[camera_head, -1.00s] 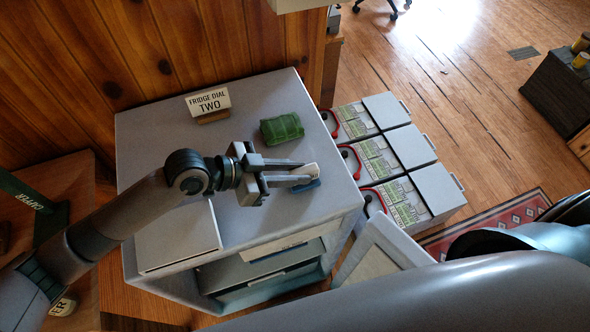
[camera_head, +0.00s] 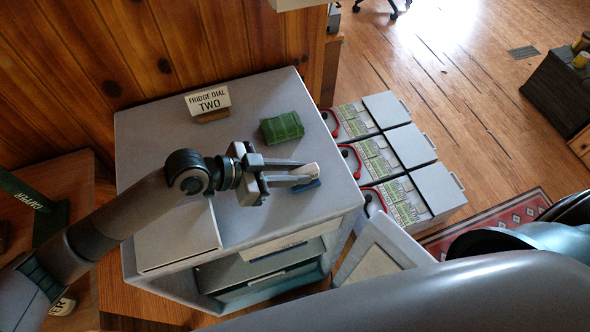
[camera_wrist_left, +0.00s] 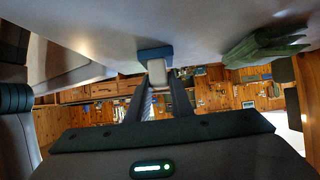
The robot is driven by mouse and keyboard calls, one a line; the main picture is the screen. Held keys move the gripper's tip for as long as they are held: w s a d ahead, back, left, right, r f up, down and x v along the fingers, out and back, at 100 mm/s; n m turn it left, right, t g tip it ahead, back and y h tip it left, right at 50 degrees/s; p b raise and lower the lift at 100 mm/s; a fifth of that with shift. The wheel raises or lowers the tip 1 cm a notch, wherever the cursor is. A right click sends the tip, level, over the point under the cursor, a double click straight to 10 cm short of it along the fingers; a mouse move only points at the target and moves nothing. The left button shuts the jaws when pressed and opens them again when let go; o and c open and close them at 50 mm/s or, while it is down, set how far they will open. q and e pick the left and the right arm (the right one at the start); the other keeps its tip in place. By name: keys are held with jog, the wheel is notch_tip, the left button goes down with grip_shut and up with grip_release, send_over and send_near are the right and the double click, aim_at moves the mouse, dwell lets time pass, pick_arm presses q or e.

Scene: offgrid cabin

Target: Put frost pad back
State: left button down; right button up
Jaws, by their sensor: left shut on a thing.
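My left gripper (camera_head: 298,174) is shut on a small pad (camera_head: 306,185) with a blue base and a pale block-shaped grip. I take this to be the frost pad. It is at the front right part of the grey fridge top (camera_head: 250,215). In the left wrist view the pad (camera_wrist_left: 155,54) sits between the fingertips (camera_wrist_left: 158,82), its blue face against or very close to the fridge surface; I cannot tell if it touches. My right gripper is not in view.
A green folded bundle (camera_head: 282,128) and a sign reading "FRIDGE DIAL TWO" (camera_head: 208,102) stand behind the gripper on the top. A flat grey panel (camera_head: 178,238) lies at the left. Several grey battery-like boxes (camera_head: 408,146) stand to the right. The fridge front is open.

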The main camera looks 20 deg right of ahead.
pick_arm(q)
jog(key=c, duration=1.5)
grip_release()
jog(key=shift+a, duration=0.1)
jog(key=shift+a+r, duration=0.25)
jog(key=shift+a, duration=0.15)
jog(key=p+v, duration=0.1)
jog(key=v, duration=1.5)
jog(key=shift+a+r, duration=0.1)
jog(key=shift+p, duration=0.3)
